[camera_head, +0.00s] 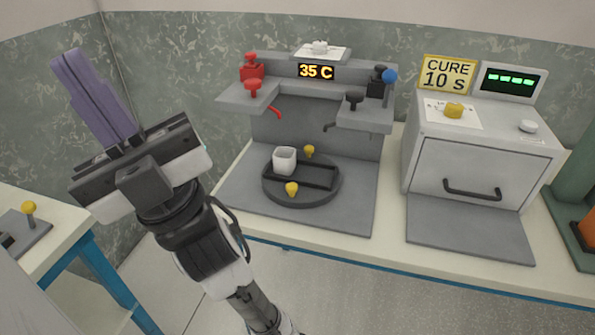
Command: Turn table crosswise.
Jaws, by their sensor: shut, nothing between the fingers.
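The turntable (318,197) is a dark grey round disc on the grey base plate of the dispensing station. A black rectangular frame (318,186) lies on it, its long side running roughly left to right in the picture. A white square cup (285,160) stands at the frame's left end. One yellow knob (309,150) is at the disc's back and another yellow knob (291,189) at its front. My gripper (68,58) is raised at the left, well apart from the turntable. Its purple fingers are together and empty, pointing up and left.
Over the turntable are a red tap (252,86) on the left shelf and a black tap (354,99) on the right shelf, below a 35 C display (316,72). A closed oven (470,170) stands to the right. A side table (60,250) is at the left.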

